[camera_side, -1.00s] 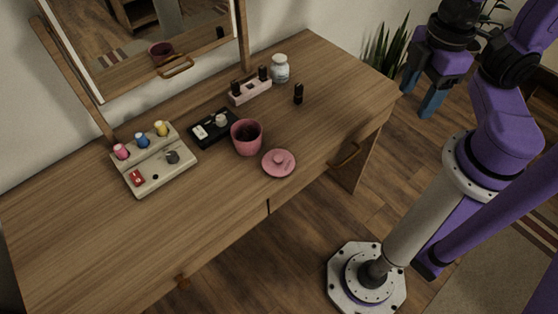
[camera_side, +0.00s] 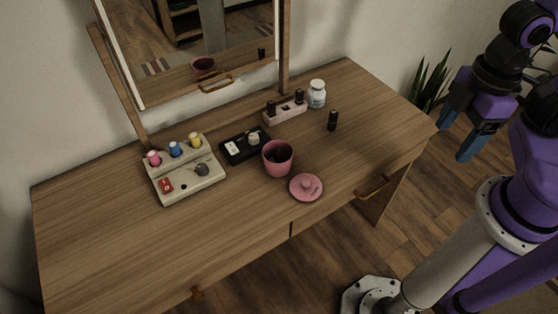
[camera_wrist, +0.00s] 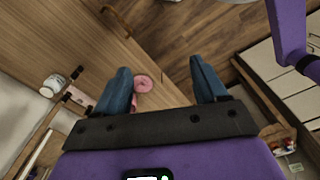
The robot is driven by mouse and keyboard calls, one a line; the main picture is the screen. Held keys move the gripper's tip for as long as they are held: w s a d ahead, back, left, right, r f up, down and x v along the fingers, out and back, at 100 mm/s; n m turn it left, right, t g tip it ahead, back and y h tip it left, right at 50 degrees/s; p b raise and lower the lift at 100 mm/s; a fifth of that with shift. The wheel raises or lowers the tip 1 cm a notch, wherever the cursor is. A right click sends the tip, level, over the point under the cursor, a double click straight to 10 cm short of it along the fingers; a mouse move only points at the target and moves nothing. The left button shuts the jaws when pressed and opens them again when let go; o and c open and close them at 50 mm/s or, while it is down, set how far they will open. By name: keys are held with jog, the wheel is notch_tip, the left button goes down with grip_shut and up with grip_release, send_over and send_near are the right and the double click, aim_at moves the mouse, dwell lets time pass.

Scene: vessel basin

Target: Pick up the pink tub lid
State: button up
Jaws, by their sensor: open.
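The pink tub lid (camera_side: 306,187) is a round disc with a knob. It lies flat on the wooden table near its front edge. The pink tub (camera_side: 278,157) stands open just behind and left of it, with dark contents. My gripper (camera_side: 463,132) is open and empty, up to the right beyond the table's right end, well apart from the lid. In the wrist view the lid (camera_wrist: 143,83) shows between the blue fingers of my gripper (camera_wrist: 165,85), farther off. The tub there is mostly hidden behind the gripper.
A tray with coloured bottles (camera_side: 185,172) stands at left. A black box (camera_side: 243,145), a pink holder with dark bottles (camera_side: 285,110), a white jar (camera_side: 317,94) and a black tube (camera_side: 332,121) stand behind the lid. A mirror (camera_side: 195,50) rises at the back. The front left tabletop is clear.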

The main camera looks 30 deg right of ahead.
jog(key=o, duration=0.4)
jog(key=n+h, duration=0.2)
jog(key=n, duration=0.8)
send_over(306, 183)
jog(key=s+a, duration=0.1)
jog(key=a, duration=0.1)
notch_tip(306, 183, down, 11)
jog(key=shift+t, duration=0.3)
jog(key=f, duration=0.5)
jog(key=d+f, duration=0.1)
jog(key=f, duration=0.5)
jog(key=w+d+f, duration=0.1)
jog(key=f, duration=0.4)
jog(key=shift+f, duration=0.4)
